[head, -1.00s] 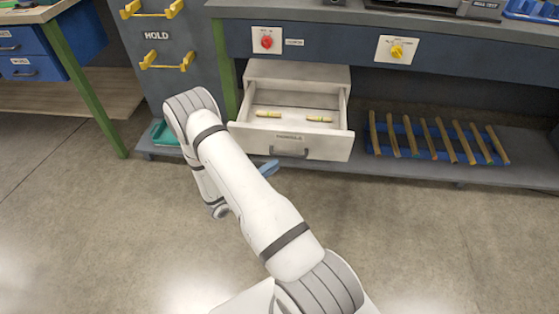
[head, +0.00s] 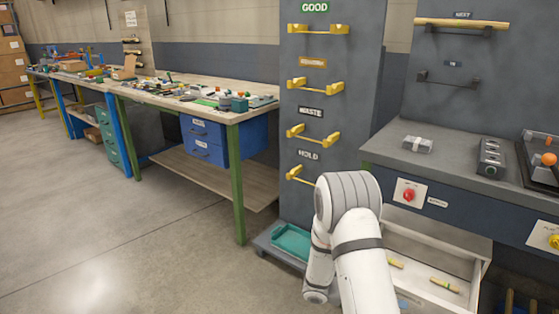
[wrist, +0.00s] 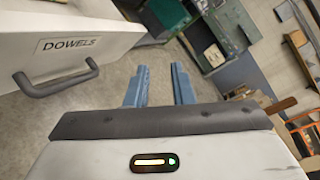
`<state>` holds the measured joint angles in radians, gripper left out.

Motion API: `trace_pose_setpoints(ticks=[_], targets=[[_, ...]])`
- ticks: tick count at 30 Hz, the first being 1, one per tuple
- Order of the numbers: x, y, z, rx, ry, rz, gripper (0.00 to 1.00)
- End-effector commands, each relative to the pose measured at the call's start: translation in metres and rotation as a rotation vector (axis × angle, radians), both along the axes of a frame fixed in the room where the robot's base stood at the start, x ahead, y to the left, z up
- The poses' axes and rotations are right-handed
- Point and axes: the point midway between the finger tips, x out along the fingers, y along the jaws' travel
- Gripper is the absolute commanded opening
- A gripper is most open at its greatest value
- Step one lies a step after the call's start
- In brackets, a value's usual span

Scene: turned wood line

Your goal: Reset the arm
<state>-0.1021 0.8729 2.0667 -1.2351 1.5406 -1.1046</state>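My gripper (wrist: 160,88) shows in the wrist view with its two blue fingers apart and nothing between them. It is beside the front of an open drawer (wrist: 62,46) labelled DOWELS, with bare floor behind the fingers. In the head view my white arm reaches up from the bottom edge and bends down in front of the bench, covering part of the same drawer (head: 470,268). The gripper's fingers are mostly hidden there. Two short wooden dowels lie in the drawer, one of them (head: 445,285) near its middle.
A grey panel with yellow hooks (head: 318,85) stands behind the arm, with a teal tray (head: 291,241) at its foot. The bench (head: 470,185) carries a red knob (head: 408,194). A long workbench (head: 190,97) stands at the left. The floor at the left is clear.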

Motion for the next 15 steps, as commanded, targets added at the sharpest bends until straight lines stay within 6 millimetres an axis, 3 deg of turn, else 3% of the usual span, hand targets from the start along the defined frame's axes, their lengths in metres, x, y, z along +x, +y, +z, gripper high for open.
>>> trace_pose_setpoints(ticks=[1, 3, 15], targets=[[-0.008, 0.001, 0.035, 0.029, -0.091, -0.053, 0.21], [-0.020, 0.004, 0.063, 0.070, -0.218, -0.132, 0.21], [-0.089, 0.046, 0.201, 0.280, -0.939, -0.635, 0.21]])
